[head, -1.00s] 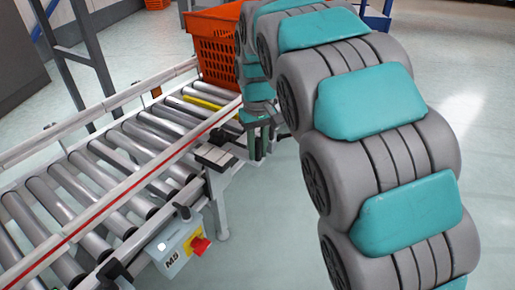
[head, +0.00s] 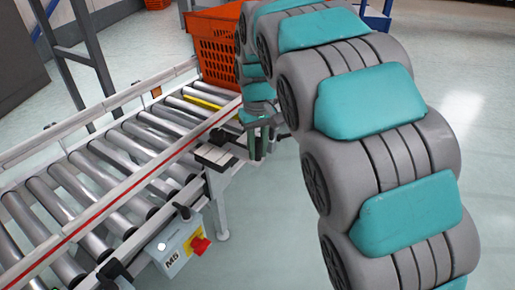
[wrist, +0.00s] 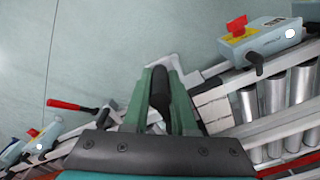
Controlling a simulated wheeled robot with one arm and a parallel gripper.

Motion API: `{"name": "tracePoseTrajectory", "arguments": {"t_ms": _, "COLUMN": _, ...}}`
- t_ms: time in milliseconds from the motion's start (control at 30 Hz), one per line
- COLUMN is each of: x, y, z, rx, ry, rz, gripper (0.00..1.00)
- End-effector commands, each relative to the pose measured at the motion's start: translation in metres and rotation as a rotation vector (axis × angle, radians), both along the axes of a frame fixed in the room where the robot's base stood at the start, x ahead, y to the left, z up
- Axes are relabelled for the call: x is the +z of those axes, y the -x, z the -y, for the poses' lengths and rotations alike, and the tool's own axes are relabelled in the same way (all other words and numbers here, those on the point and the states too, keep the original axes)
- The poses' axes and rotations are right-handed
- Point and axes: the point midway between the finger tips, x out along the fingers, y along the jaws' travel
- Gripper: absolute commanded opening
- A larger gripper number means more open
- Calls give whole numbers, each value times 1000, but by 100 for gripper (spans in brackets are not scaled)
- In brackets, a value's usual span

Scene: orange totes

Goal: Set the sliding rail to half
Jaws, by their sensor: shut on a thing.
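The rail with a red stripe (head: 125,202) runs along the near side of the roller conveyor in the head view. My gripper (head: 257,142) is at the conveyor's near side, beside a pale segmented block (head: 213,155). In the wrist view my gripper's green fingers (wrist: 161,90) are shut on a black handle (wrist: 160,88) between them. The pale block also shows in the wrist view (wrist: 213,110), just right of the fingers. How the handle joins the rail is hidden by my gripper.
A grey control box marked M5 (head: 180,248) with a red switch hangs on the near side. An orange tote (head: 215,45) stands at the conveyor's far end. A red-handled lever (wrist: 72,105) and another box (wrist: 42,140) are left in the wrist view. Floor beside is clear.

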Motion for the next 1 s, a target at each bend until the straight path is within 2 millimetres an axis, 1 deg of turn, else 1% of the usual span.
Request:
{"name": "tracePoseTrajectory", "arguments": {"t_ms": 133, "x": 0, "y": -1, "z": -1, "rx": 0, "ry": 1, "rz": 0, "gripper": 0}}
{"name": "tracePoseTrajectory", "arguments": {"t_ms": 233, "x": 1, "y": -5, "z": -6, "rx": 1, "ry": 1, "rz": 1, "gripper": 0}}
{"name": "tracePoseTrajectory", "arguments": {"t_ms": 533, "x": 1, "y": -24, "z": -36, "rx": 1, "ry": 0, "rz": 3, "gripper": 0}}
{"name": "tracePoseTrajectory", "arguments": {"t_ms": 833, "x": 1, "y": -25, "z": -38, "rx": 0, "ry": 0, "rz": 3, "gripper": 0}}
{"name": "tracePoseTrajectory", "arguments": {"t_ms": 867, "x": 1, "y": -25, "z": -38, "rx": 0, "ry": 0, "rz": 3, "gripper": 27}}
{"name": "tracePoseTrajectory", "arguments": {"t_ms": 1000, "x": 0, "y": -25, "z": -38, "rx": 0, "ry": 0, "rz": 2, "gripper": 43}}
